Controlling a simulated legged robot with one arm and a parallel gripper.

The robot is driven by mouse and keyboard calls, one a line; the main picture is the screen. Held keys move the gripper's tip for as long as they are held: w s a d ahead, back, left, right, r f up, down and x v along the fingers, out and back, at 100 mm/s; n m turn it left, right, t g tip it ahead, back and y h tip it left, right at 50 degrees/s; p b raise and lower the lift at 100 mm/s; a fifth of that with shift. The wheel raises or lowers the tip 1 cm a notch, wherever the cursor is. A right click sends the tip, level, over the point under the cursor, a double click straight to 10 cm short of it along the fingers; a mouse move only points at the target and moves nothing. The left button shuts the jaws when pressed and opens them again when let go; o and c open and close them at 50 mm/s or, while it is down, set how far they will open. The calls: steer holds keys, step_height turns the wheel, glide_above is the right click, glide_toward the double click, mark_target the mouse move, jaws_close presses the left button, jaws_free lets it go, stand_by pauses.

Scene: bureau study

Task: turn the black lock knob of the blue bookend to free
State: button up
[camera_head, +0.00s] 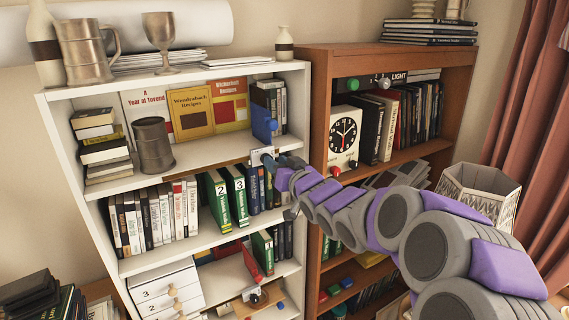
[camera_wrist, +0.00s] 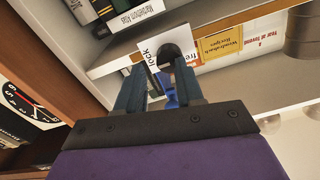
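The blue bookend (camera_head: 262,122) stands on the upper shelf of the white bookcase, right of the cookbooks. In the wrist view, which looks upside down, a blue part (camera_wrist: 169,94) shows between my fingers. The card (camera_head: 262,155) is at the shelf's front edge. My gripper (camera_wrist: 159,72) is open, its fingertips close to the knob; I cannot tell whether they touch it. In the head view my gripper (camera_head: 272,162) hides the knob.
The white shelf (camera_wrist: 235,27) passes close to my fingers. Binders (camera_head: 217,200) stand below my gripper, and dark books (camera_head: 269,95) stand beside the bookend. The brown bookcase (camera_head: 318,110) with a clock (camera_head: 345,132) is right of it. A tankard (camera_head: 152,145) stands left.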

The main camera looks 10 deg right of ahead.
steer(key=shift+s+a+r, duration=0.1)
steer(key=shift+a+r, duration=0.05)
steer(key=shift+a, duration=0.45)
steer(key=c, duration=0.3)
jaws_close()
steer(key=shift+d, duration=0.15)
